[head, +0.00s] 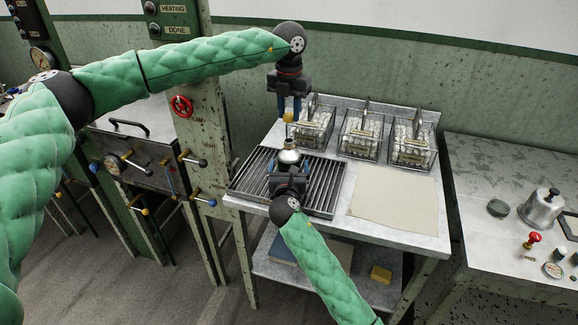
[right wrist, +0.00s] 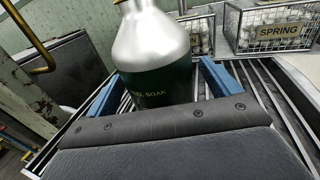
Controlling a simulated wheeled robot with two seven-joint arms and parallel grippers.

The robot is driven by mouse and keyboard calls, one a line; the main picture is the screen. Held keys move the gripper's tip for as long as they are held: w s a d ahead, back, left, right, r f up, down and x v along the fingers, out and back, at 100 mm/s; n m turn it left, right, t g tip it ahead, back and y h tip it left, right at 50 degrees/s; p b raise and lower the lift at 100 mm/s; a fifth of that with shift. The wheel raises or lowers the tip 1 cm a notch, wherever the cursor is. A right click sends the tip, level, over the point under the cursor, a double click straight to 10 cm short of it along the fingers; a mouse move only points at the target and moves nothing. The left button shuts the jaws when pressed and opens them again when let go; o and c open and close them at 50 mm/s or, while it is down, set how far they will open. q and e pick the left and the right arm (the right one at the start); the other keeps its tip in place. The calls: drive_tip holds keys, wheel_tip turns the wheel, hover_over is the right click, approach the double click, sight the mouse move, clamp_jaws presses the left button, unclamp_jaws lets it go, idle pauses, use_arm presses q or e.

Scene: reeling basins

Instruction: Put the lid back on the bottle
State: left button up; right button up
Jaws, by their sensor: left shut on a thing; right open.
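The bottle (head: 289,156) has a silver shoulder and a dark green body. It stands upright on the slatted rack, and the right wrist view (right wrist: 155,50) shows part of a label reading "SOAK". My right gripper (head: 287,176) is open, with one blue finger on each side of the bottle's lower body. My left gripper (head: 290,112) points down above and a little behind the bottle in the head view. It is shut on a small brass-coloured lid (head: 289,117), mostly hidden by the fingers. The lid appears apart from the bottle.
The slatted rack (head: 325,193) covers the table's left side. Several wire baskets of pale pieces, including a basket (head: 359,138), stand along the back. A beige cloth (head: 395,197) lies at right. A side table (head: 492,165) holds a metal pot (head: 541,209).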

drive_tip(key=shift+w, duration=0.75)
drive_tip(key=c, duration=1.5)
use_arm(q)
drive_tip(key=shift+f, duration=2.45)
drive_tip(key=shift+f, duration=0.1)
drive_tip(key=shift+f, duration=0.8)
drive_tip(key=shift+f, duration=0.55)
